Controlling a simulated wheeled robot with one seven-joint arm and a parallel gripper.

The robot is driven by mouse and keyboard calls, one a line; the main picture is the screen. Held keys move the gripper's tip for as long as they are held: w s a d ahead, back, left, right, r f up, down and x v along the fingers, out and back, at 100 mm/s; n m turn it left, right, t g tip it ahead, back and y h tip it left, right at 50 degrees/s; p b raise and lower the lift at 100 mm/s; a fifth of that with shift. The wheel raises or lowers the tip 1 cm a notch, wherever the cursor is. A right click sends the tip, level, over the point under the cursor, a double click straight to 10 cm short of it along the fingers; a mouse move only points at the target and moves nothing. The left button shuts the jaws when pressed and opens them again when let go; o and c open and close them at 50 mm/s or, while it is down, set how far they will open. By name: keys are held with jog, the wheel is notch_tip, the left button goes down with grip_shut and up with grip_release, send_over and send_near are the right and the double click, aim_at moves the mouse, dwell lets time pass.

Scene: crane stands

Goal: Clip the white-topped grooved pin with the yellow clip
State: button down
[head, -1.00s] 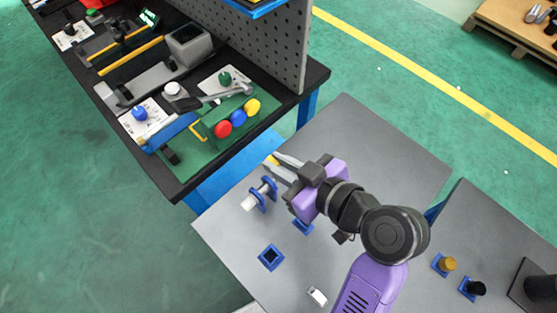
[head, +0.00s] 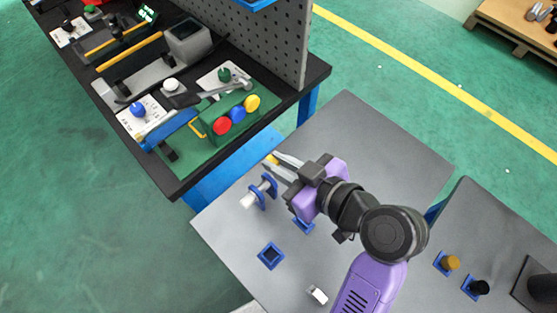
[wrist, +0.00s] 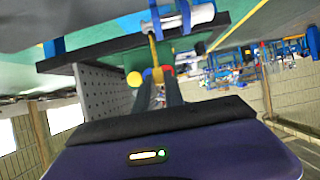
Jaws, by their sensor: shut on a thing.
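The grooved pin (head: 249,201) lies across a blue two-post stand (head: 270,186); its white end points toward the lower left. In the wrist view the pin (wrist: 202,14) shows as a pale cylinder between blue posts (wrist: 185,17). My gripper (head: 281,166) is shut on the yellow clip (head: 271,159), just beyond the stand's upper right side. In the wrist view the clip (wrist: 153,52) sticks out from the fingertips toward the pin and appears beside it. I cannot tell whether they touch.
An empty blue square socket (head: 270,256) and a small white block (head: 317,295) are on the grey table (head: 390,135). A black workbench (head: 185,188) with a green tray and coloured knobs stands at the upper left. Gold (head: 452,263) and black (head: 479,287) pegs stand right.

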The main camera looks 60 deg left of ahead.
jog(key=shift+f+b, duration=1.2)
jog(key=shift+f, duration=0.35)
jog(key=c, duration=1.3)
grip_release()
jog(key=shift+c, duration=0.2)
jog(key=p+v, duration=0.1)
jog(key=v, duration=0.4)
jog(key=shift+p, duration=0.35)
jog(key=b+v, duration=0.1)
jog(key=v, duration=0.6)
jog(key=shift+d+r, duration=0.15)
jog(key=shift+d, duration=0.2)
jog(key=shift+w, duration=0.15)
